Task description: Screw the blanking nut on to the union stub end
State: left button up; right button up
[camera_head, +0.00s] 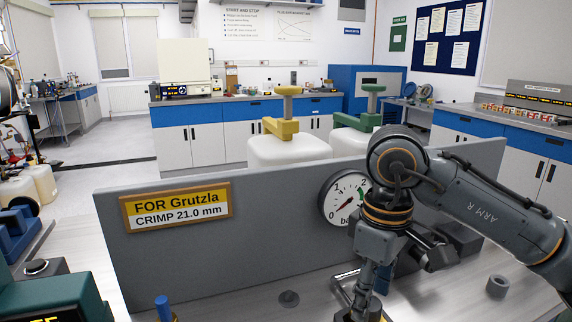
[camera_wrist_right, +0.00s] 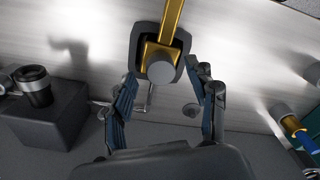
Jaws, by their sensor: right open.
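My right gripper (camera_head: 362,305) points down over the bench in front of the grey panel; its fingertips are cut off or hidden in the head view. In the right wrist view the gripper (camera_wrist_right: 163,88) is open, a finger on each side. Between and beyond the fingers is a grey round end (camera_wrist_right: 161,73) on a brass-coloured piece with a brass bar (camera_wrist_right: 172,20), set on a dark block. I cannot tell whether this is the union stub end. A grey ring-like piece (camera_head: 497,286), possibly the blanking nut, lies at the bench's right. My left gripper is out of view.
The grey panel (camera_head: 260,235) carries a sign and a pressure gauge (camera_head: 345,198). A blue-topped piece (camera_head: 164,308) stands at front left. A small dark disc (camera_head: 289,298) lies on the bench. In the wrist view, a dark block (camera_wrist_right: 45,120) bears a black cylinder.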

jog(key=n, duration=0.2)
jog(key=shift+n, duration=0.4)
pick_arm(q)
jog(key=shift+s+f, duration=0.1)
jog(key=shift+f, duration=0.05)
pick_arm(e)
jog(key=shift+f, duration=0.1)
jog(key=shift+f, duration=0.2)
jog(key=shift+f+b, duration=0.85)
jog(key=shift+b, duration=0.05)
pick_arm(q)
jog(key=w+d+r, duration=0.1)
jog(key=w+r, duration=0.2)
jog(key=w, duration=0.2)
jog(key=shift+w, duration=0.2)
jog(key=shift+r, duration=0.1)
pick_arm(e)
jog(key=shift+s+f, duration=0.1)
jog(key=c, duration=1.2)
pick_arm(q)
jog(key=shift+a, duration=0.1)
pick_arm(e)
grip_shut()
